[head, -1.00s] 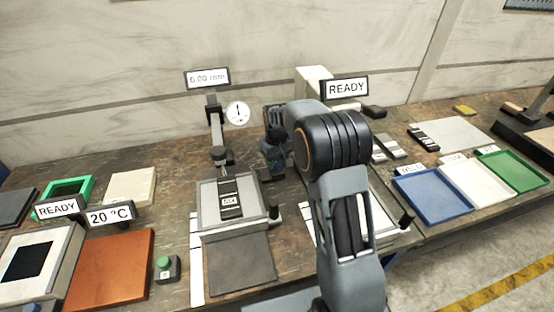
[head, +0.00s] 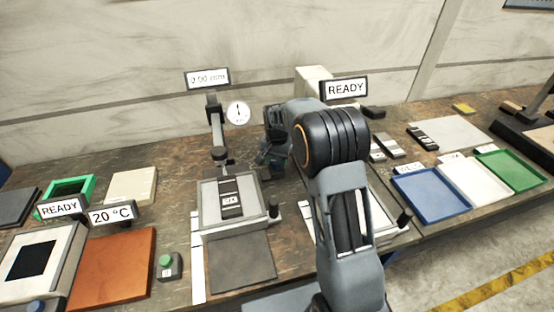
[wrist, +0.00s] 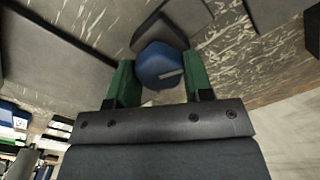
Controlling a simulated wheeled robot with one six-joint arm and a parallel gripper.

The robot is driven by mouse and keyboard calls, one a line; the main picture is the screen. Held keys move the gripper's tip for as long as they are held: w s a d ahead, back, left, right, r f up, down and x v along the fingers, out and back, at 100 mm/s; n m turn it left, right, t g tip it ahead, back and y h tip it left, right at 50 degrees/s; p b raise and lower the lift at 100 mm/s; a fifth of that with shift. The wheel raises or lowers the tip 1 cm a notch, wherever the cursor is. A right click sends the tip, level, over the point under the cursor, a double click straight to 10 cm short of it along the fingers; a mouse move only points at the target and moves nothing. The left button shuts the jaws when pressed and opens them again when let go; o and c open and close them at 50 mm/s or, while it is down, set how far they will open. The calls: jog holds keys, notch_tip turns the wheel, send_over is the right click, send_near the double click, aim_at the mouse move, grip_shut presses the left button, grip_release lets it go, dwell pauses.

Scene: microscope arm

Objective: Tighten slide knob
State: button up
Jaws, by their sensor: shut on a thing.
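A round blue knob (wrist: 158,62) with a short pale mark near its edge sits between the green fingers of my gripper (wrist: 160,78) in the wrist view. My gripper is shut on this knob, with one finger on each side. A dark angular block (wrist: 150,33) lies just beyond the knob. In the head view my gripper (head: 272,163) is small and dark, low over the bench behind my arm. The knob cannot be made out there, and my arm hides part of the equipment around it.
Left of my gripper is a grey stage (head: 207,208) with a dial gauge (head: 238,113) and a mm display (head: 208,78) behind. A READY sign (head: 343,88) stands behind my arm. Blue (head: 428,192), white and green trays are at right. An orange plate (head: 122,265) is at left.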

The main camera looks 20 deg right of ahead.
aim_at(277, 160)
jog(key=shift+m, duration=0.6)
jog(key=o, duration=0.9)
notch_tip(277, 160, up, 14)
jog(key=shift+f, duration=0.1)
dwell(0.4)
